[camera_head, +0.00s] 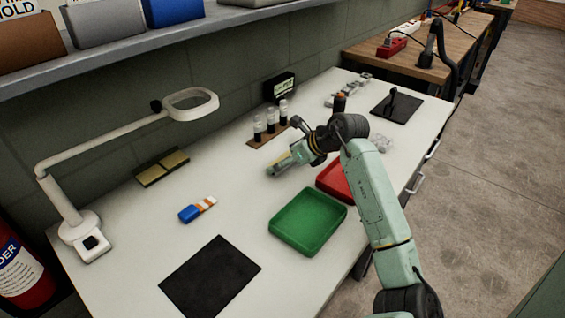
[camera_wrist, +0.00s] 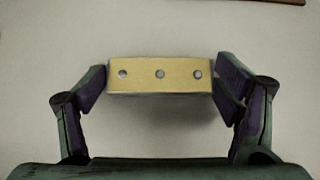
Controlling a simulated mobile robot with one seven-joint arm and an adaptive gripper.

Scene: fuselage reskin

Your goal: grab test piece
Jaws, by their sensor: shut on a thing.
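In the head view my gripper (camera_head: 274,170) is low over the white bench, left of the red tray. The block is too small there to make out clearly. I cannot tell whether it touches the bench.
A green tray (camera_head: 282,243) and a partly hidden red tray (camera_head: 327,184) lie near the front edge. A rack of vials (camera_head: 262,139) stands behind my gripper. A black mat (camera_head: 210,278), a blue-and-orange item (camera_head: 190,213) and a magnifier lamp (camera_head: 80,232) are to the left.

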